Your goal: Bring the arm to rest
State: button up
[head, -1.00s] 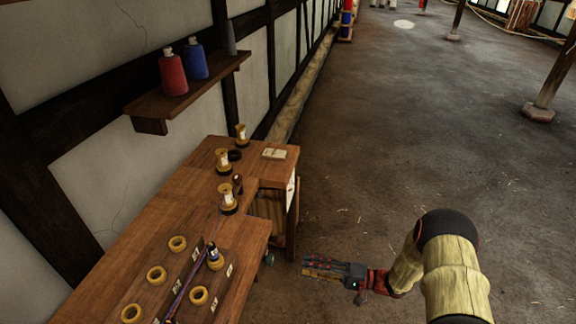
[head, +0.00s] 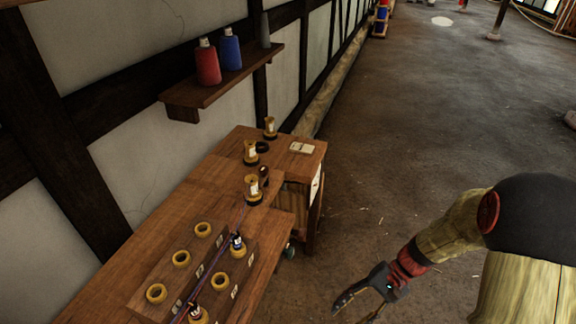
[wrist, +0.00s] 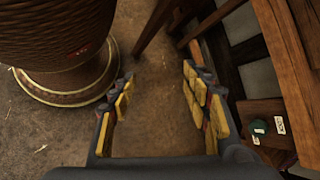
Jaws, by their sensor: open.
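My gripper (head: 362,304) hangs at the lower middle of the head view, to the right of the wooden bench (head: 150,232). Its fingers point down and to the left, over the bare floor. In the wrist view my gripper (wrist: 158,100) has its two yellow-padded fingers spread wide, with only brown floor between them. It is open and holds nothing. My arm bends from the right edge of the head view down to it. The fingertips are partly cut off at the bottom of the head view.
The bench carries a rack (head: 166,272) with several yellow rings and several small spools. The wrist view shows a large round ribbed object (wrist: 62,40) left of the fingers. Open floor (head: 420,130) lies right.

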jog(key=s+r+n+t+h+p, duration=0.1)
jog(key=s+r+n+t+h, duration=0.1)
jog(key=r, duration=0.8)
jog(key=s+d+r+n+t+h+p, duration=0.1)
jog(key=s+r+n+t+h, duration=0.1)
jog(key=r, duration=0.8)
jog(key=s+d+r+n+t+h, duration=0.1)
jog(key=r+t+h, duration=0.3)
jog(key=r, duration=0.6)
jog(key=shift+s+d+n+t+p, duration=0.15)
jog(key=shift+s+n+t+p, duration=0.25)
jog(key=shift+s+t, duration=0.15)
